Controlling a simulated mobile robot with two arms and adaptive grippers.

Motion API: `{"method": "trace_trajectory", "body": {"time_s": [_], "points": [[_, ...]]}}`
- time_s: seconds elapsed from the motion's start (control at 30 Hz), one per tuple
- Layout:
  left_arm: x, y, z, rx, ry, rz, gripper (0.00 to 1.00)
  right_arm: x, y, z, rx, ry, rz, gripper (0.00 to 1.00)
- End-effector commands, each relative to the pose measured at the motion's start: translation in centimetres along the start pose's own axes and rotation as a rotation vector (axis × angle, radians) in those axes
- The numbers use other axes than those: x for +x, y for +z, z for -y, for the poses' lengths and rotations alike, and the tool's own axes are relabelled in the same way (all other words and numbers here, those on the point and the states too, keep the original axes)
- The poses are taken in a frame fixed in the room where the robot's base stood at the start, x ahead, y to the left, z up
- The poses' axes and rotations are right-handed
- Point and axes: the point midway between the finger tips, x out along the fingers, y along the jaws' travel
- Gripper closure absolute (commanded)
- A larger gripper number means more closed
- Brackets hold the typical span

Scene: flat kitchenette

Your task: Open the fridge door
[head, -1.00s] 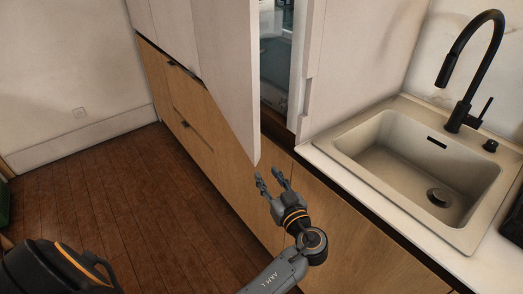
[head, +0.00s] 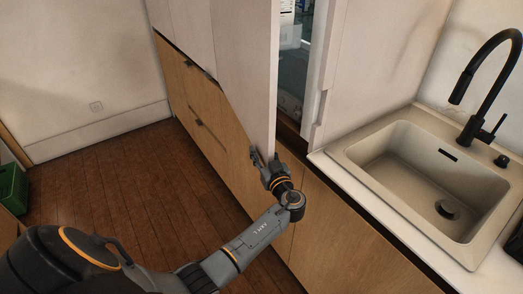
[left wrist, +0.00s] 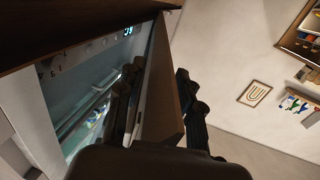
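The white fridge door (head: 246,75) stands partly open in the head view, with the lit fridge interior (head: 292,65) showing through the gap on its right. My left gripper (head: 265,158) is at the lower free corner of the door. In the left wrist view, its two dark fingers (left wrist: 157,92) stand on either side of the door's edge panel (left wrist: 163,95). They look open; a gap seems to show between the left finger and the door, and firm contact cannot be made out. My right gripper is not in view.
A counter with a beige sink (head: 425,175) and black faucet (head: 483,90) lies to the right. Wooden drawers (head: 205,110) are below and left of the door. The wooden floor (head: 110,185) at left is clear, apart from a green crate (head: 12,188) at the edge.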

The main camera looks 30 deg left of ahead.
Motion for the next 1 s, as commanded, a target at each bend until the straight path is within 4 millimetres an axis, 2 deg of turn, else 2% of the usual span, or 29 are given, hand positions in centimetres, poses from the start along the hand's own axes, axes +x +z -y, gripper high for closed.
{"method": "trace_trajectory", "body": {"time_s": [0.23, 0.4, 0.43, 1.0], "points": [[0.08, 0.03, 0.02, 0.000, 0.000, 0.000, 0.64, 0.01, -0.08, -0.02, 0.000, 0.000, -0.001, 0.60], [0.06, 0.03, 0.03, 0.000, 0.000, 0.000, 0.98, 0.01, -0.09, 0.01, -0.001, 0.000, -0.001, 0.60], [0.06, 0.03, 0.04, 0.000, -0.001, 0.000, 1.00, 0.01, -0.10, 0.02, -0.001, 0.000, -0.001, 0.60], [-0.09, 0.21, 0.37, 0.001, 0.028, -0.001, 1.00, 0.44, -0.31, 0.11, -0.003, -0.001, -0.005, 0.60]]}}
